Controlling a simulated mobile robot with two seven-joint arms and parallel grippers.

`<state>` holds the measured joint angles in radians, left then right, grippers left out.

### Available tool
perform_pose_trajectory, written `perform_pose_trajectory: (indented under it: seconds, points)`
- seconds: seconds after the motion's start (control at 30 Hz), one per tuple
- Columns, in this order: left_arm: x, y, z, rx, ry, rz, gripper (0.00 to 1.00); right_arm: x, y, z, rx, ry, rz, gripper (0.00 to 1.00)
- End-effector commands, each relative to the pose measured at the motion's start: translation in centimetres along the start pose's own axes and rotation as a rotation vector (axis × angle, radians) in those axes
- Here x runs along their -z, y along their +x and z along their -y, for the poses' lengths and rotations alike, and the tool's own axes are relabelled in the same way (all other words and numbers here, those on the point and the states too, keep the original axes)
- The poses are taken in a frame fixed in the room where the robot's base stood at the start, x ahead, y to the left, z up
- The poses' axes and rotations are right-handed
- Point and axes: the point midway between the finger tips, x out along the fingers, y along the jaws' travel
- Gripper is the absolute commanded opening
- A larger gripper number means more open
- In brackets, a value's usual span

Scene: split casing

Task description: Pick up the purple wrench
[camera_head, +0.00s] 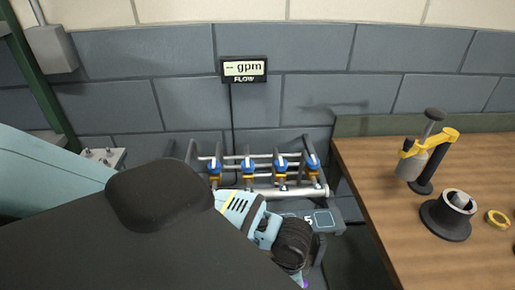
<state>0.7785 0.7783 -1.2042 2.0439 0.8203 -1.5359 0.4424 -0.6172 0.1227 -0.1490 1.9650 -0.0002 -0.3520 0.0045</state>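No purple wrench can be made out as a whole. A tiny purple spot (304,284) shows at the bottom edge, beside a dark ribbed part; I cannot tell whether it belongs to the wrench. A large black and light-blue arm of mine fills the lower left and hides much of the floor area there. No gripper fingers show for my left or my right arm.
A pipe rack with several blue valves (248,165) stands against the grey block wall, below a flow display (244,69). At right, a wooden table (400,236) bears a yellow-handled sprayer (412,160), a black round fitting (446,222) and a yellow ring (497,219).

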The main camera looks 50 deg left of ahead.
Motion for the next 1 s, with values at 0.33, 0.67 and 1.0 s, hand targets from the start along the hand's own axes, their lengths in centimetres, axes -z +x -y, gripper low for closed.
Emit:
perform_pose_trajectory:
  seconds: [0.33,0.67,1.0]
  points:
    - [0.02,0.47,-0.01,0.0,0.001,-0.002,0.4,0.01,0.05,0.08,0.001,0.001,0.0,0.36]
    - [0.01,0.46,0.0,0.001,0.0,-0.002,0.0,0.04,0.07,0.08,0.001,0.001,-0.001,0.36]
    - [0.03,0.41,0.03,0.001,0.0,-0.002,0.0,0.03,0.08,0.07,0.001,0.001,0.0,0.36]
